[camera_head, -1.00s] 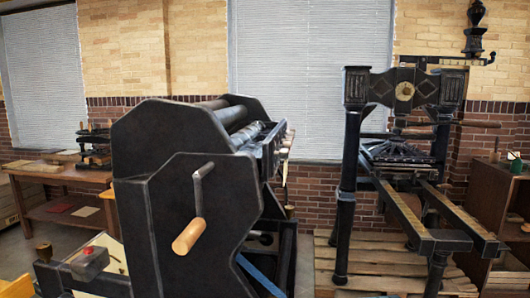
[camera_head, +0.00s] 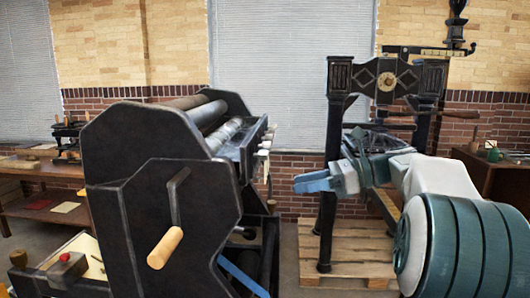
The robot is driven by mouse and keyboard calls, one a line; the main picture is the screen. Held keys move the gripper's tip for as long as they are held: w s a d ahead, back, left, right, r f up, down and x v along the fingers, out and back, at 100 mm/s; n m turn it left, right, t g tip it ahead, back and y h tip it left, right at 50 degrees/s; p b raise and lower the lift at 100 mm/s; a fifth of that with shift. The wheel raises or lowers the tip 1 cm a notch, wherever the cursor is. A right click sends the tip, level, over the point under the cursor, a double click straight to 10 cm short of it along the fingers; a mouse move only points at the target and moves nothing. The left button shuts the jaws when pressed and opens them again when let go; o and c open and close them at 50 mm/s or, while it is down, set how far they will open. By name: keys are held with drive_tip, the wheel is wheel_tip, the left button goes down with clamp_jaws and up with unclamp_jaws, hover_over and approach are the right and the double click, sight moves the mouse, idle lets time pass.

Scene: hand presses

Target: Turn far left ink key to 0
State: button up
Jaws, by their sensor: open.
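The cylinder press (camera_head: 130,170) stands left of centre, with dark side plates and grey rollers. A row of small pale ink keys (camera_head: 264,150) shows along the right edge of its ink trough (camera_head: 240,148). The keys are small and seen edge-on; I cannot tell which is the far left one, nor read any number. My gripper (camera_head: 300,183) is at right of centre, its blue fingers pointing left. In the picture it is to the right of and slightly below the keys, apart from them. It is open, and nothing shows between its fingers.
A crank with a wooden handle (camera_head: 165,248) juts from the press's near side plate. A hand press (camera_head: 338,110) stands on a pallet (camera_head: 345,268) behind my arm. A wooden table (camera_head: 45,172) is at far left, a brown cabinet (camera_head: 490,178) at far right.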

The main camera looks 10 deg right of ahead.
drive_tip(key=d+r+m+t+y, duration=0.1)
drive_tip(key=d+r+m+y, duration=0.1)
drive_tip(key=d+r, duration=0.35)
drive_tip(key=p, duration=0.1)
approach(261, 155)
drive_tip(key=w+x, duration=0.1)
drive_tip(key=x, duration=0.7)
drive_tip(key=shift+d+f, duration=0.25)
drive_tip(key=shift+f, duration=0.05)
clamp_jaws()
